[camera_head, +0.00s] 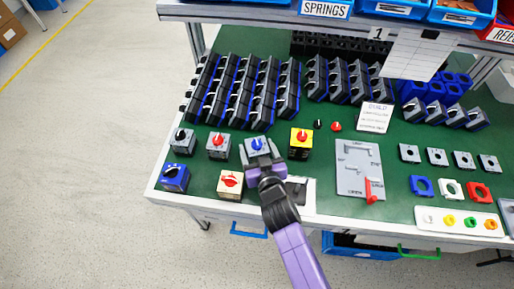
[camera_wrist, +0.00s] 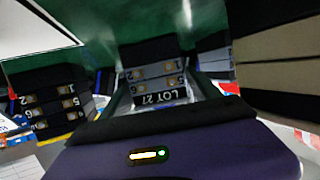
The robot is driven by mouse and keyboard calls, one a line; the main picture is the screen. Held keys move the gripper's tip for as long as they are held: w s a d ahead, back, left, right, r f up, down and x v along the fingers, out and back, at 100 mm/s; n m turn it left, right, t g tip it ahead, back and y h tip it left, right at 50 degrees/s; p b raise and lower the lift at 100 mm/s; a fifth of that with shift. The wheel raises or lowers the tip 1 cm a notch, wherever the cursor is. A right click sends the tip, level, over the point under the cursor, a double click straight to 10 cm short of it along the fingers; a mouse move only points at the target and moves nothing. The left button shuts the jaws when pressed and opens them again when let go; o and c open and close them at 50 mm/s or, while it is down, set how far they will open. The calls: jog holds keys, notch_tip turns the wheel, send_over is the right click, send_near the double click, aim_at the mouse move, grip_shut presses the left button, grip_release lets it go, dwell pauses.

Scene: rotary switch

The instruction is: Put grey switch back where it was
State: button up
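A grey switch with a blue knob (camera_head: 257,146) is in the front row on the green table, between a grey switch with a red knob (camera_head: 218,145) and a yellow switch with a red knob (camera_head: 300,142). My gripper (camera_head: 266,168) is at its near side, very close to or touching it. In the wrist view a grey switch body with terminal numbers and a LOT 27 label (camera_wrist: 157,88) is straight ahead of my gripper. Neither view shows the fingertips clearly, so I cannot tell whether they are closed on it.
A grey switch with a black knob (camera_head: 182,141) is at the left. A blue switch (camera_head: 174,178) and a beige switch with a red knob (camera_head: 230,184) sit at the front edge. Several switch rows (camera_head: 243,90) stand behind. A grey slotted plate (camera_head: 359,168) lies to the right.

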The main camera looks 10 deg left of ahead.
jog(key=shift+o, duration=0.2)
jog(key=shift+r, duration=0.15)
jog(key=shift+r+p, duration=0.25)
jog(key=shift+p, duration=0.15)
jog(key=v, duration=1.2)
jog(key=shift+r, duration=0.25)
notch_tip(320, 180, up, 6)
jog(key=s+d+t+y, duration=0.1)
jog(key=s+d+t, duration=0.1)
jog(key=s, duration=0.1)
jog(key=s+d+r+m+h, duration=0.2)
jog(key=s+d+r+h, duration=0.1)
jog(key=s+d, duration=0.6)
jog(key=s+d+r+m+h, duration=0.2)
jog(key=s+d, duration=0.8)
jog(key=s, duration=0.7)
jog(key=shift+s+r+g+h, duration=0.35)
jog(key=shift+r+h, duration=0.25)
jog(key=shift+r, duration=0.2)
